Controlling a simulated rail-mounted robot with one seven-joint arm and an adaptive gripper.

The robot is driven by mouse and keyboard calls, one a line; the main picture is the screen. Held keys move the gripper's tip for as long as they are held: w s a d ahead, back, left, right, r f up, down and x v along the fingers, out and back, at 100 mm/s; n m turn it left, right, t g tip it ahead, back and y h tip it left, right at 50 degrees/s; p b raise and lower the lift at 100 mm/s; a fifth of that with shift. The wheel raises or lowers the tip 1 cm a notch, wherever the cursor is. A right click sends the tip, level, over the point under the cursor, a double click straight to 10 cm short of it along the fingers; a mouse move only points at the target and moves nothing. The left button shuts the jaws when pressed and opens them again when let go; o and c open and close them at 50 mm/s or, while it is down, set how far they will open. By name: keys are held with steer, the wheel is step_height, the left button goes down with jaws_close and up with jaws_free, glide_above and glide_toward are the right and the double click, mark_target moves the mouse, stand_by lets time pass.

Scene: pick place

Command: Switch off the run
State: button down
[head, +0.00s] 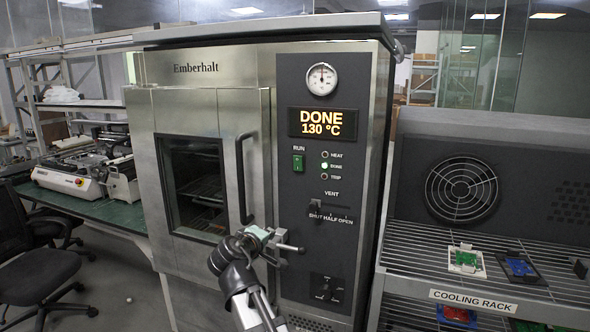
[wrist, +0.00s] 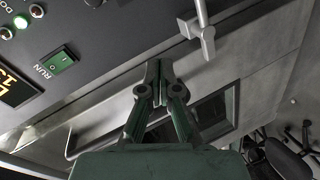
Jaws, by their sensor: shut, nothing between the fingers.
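The RUN switch (head: 298,162) is a green rocker on the dark control panel of the Emberhalt oven (head: 200,110). It also shows in the wrist view, at the left (wrist: 60,61), unobstructed. Which side of the rocker is pressed is too small to tell. The display (head: 321,123) reads DONE 130 °C, and the DONE lamp (head: 324,166) glows green. My gripper (head: 262,234) is below and left of the switch, in front of the oven's lower front. In the wrist view its fingertips (wrist: 158,65) are together and empty, apart from the switch.
A metal latch (head: 288,248) sticks out right by my gripper. The door handle (head: 241,180) stands out above it. The vent slider (head: 315,209) lies below the switch. A cooling rack (head: 480,275) with circuit boards stands at the right.

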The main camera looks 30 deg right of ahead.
mark_target(296, 159)
step_height(296, 159, up, 15)
steer(key=d+n+t+h, duration=0.1)
steer(key=n+t+h, duration=0.1)
steer(key=n+h, duration=0.1)
steer(key=shift+s+d+n+t+h, duration=0.3)
steer(key=shift+s+d+h, duration=0.05)
steer(key=shift+s+h, duration=0.15)
steer(key=shift+r, duration=0.1)
steer(key=p+x, duration=0.3)
steer(key=x, duration=1.1)
steer(key=shift+p, duration=0.3)
